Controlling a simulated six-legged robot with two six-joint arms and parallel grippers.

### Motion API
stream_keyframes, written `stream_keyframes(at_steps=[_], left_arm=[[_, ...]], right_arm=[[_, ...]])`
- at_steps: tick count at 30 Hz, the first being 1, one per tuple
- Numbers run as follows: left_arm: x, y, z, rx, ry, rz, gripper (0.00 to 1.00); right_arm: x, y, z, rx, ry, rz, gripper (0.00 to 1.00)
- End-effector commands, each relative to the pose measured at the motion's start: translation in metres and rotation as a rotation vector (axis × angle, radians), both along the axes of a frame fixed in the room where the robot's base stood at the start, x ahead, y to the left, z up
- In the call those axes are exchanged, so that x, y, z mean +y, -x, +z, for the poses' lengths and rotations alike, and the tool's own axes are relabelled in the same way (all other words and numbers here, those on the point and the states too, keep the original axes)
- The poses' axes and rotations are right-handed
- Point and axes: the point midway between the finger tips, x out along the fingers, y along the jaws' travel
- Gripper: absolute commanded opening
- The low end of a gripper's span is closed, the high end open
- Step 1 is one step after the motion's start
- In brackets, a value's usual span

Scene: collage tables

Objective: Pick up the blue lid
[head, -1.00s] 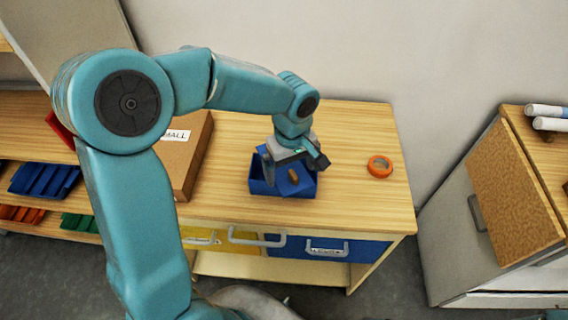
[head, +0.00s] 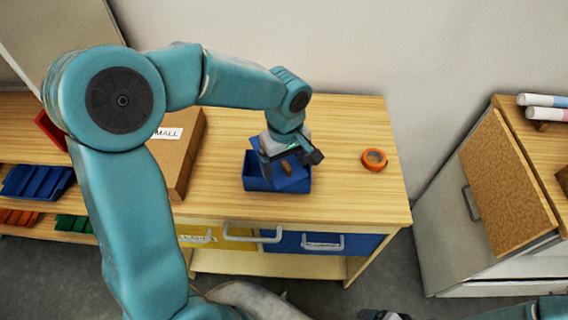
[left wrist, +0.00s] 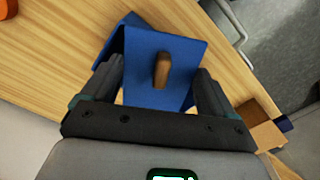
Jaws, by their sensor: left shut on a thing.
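The blue lid (head: 293,184) is a flat square plate with a brown knob, tilted over the open blue box (head: 306,187) on the wooden cabinet top. My left gripper (head: 289,162) is shut on the lid. In the left wrist view the lid (left wrist: 150,88) is between the two fingers (left wrist: 155,90), its knob in the middle. A strip of the box (left wrist: 119,32) shows beyond the lid there. Most of the box's inside is hidden by the lid and gripper. Part of my right gripper (head: 384,315) is at the bottom edge, mostly cut off.
An orange tape roll (head: 374,159) lies right of the box. A cardboard box (head: 190,150) with a label stands left, partly behind my arm. Yellow and blue drawers (head: 330,244) with handles are below the top. Another cabinet (head: 470,215) stands at the right.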

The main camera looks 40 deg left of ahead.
Motion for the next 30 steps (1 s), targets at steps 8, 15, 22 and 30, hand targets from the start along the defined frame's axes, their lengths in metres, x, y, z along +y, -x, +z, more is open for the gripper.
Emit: stream_keyframes(at_steps=[8,15,22,30], left_arm=[[-0.001,-0.002,0.073,-0.010,0.002,0.000,0.53],[-0.001,-0.001,0.144,-0.006,0.002,-0.001,0.53],[-0.001,-0.003,0.179,-0.003,0.001,0.002,0.53],[-0.014,-0.025,0.126,0.007,0.001,-0.011,0.53]], right_arm=[[0.000,0.000,0.000,0.000,0.000,0.000,0.85],[0.000,0.000,0.004,0.000,0.000,0.000,0.85],[0.000,0.000,0.007,0.000,0.000,0.000,0.85],[0.000,0.000,0.011,0.000,0.000,0.000,0.85]])
